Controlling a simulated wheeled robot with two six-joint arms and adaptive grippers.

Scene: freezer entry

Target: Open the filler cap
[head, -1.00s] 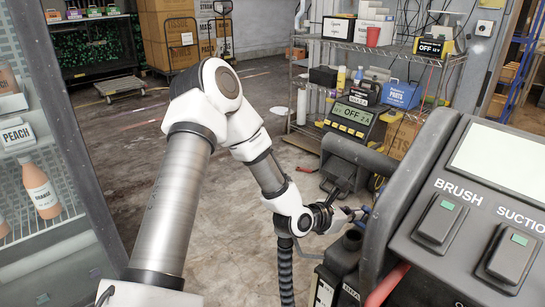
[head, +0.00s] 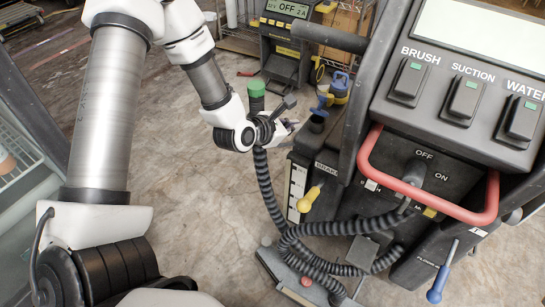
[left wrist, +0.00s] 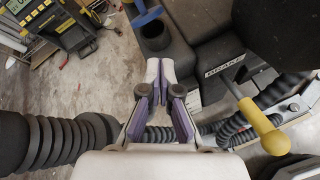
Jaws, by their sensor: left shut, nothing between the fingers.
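The blue filler cap (head: 322,103) shows at the black filler neck (head: 317,123) on the machine's left side. In the left wrist view the cap (left wrist: 146,14) stands tilted up at the far edge of the neck (left wrist: 155,37), whose dark round mouth is uncovered. My left gripper (head: 292,125) is just left of the neck in the head view, apart from the cap. In the left wrist view its purple-padded fingers (left wrist: 165,82) point toward the neck, shut with nothing held. My right gripper is not in view.
A black corrugated hose (head: 266,190) hangs close by my left gripper, with a green top (head: 257,88) beside it. A yellow knob (head: 309,198) juts from the machine below the neck. A red handle (head: 480,214) and switch panel (head: 460,100) stand right. Floor is clear at left.

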